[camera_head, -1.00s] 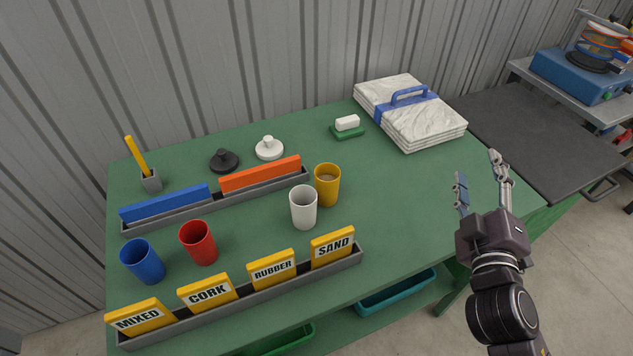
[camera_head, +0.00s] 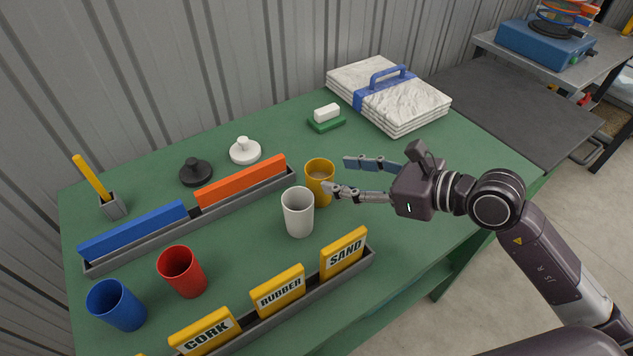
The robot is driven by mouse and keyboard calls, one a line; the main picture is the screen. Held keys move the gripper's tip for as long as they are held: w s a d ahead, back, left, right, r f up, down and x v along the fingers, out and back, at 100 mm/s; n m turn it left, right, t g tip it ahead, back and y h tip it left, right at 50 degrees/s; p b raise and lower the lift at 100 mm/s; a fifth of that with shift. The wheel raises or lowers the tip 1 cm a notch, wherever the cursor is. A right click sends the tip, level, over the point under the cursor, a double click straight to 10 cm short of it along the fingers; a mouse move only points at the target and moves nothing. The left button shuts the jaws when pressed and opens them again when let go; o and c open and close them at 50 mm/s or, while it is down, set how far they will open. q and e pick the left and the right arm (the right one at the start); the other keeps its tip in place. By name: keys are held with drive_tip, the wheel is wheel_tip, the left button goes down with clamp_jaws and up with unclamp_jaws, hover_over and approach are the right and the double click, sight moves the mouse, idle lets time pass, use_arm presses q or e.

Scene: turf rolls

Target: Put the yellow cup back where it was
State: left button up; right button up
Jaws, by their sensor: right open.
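The yellow cup (camera_head: 318,172) stands upright on the green table, just behind and right of the white cup (camera_head: 297,213). Some light brown content shows inside it. My right gripper (camera_head: 335,176) is open and lies level, pointing left, with its fingertips at the right side of the yellow cup. The nearer finger overlaps the cup's lower right side in the picture; I cannot tell whether it touches. My left gripper is not in view.
A red cup (camera_head: 182,271) and a blue cup (camera_head: 117,305) stand at the front left. A rack with yellow labels (camera_head: 278,291) runs along the front. A rack with blue and orange bars (camera_head: 242,181) lies behind. Strapped white slabs (camera_head: 408,105) lie at the back right.

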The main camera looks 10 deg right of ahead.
sight(330, 173)
drive_tip(key=x, duration=0.7)
drive_tip(key=shift+s+d, duration=0.1)
drive_tip(key=c, duration=1)
